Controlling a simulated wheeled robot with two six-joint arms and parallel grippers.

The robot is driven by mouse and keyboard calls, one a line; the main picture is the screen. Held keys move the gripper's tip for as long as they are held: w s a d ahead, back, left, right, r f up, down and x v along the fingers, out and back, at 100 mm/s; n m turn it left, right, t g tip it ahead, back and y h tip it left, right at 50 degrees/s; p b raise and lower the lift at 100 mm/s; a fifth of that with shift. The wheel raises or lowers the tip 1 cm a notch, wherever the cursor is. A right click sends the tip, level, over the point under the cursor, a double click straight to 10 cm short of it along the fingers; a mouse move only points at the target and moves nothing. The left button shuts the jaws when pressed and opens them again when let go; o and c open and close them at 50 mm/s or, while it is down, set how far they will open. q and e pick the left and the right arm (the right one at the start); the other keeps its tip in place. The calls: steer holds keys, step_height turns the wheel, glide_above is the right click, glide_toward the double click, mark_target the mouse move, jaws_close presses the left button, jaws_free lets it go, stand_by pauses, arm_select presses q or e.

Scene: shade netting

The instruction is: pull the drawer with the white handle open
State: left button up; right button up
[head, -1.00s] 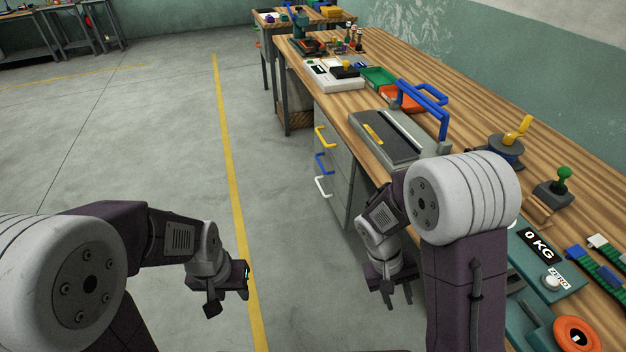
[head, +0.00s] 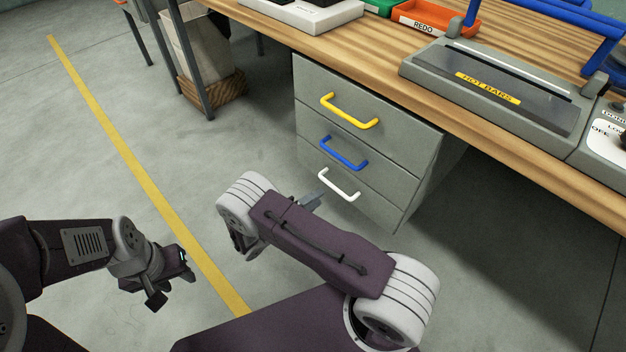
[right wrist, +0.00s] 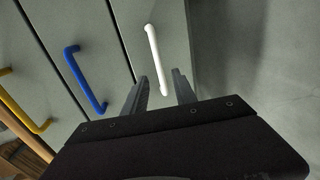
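The white handle (head: 339,184) is on the bottom drawer of a grey cabinet (head: 415,160) under the workbench. That drawer (head: 365,208) is closed, flush with those above. My right gripper (head: 311,200) is just left of and below the white handle, partly hidden by my arm. In the right wrist view its fingers (right wrist: 160,78) are apart, and the near end of the white handle (right wrist: 156,60) shows between them. I cannot tell whether they reach around it. Nothing is gripped. My left gripper (head: 172,285) hangs over the floor, away from the cabinet; its finger opening is unclear.
A yellow handle (head: 348,111) and a blue handle (head: 343,153) are on the drawers above. The workbench top (head: 330,45) overhangs the cabinet and carries a hot-bar sealer (head: 490,95). The floor (head: 225,140) in front of the drawers is clear apart from my arms.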

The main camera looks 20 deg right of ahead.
mark_target(334, 188)
steer(key=b+x, duration=0.3)
steer(key=x, duration=0.6)
steer(key=shift+r, duration=0.1)
jaws_close()
steer(key=shift+s, duration=0.1)
stand_by(1.1)
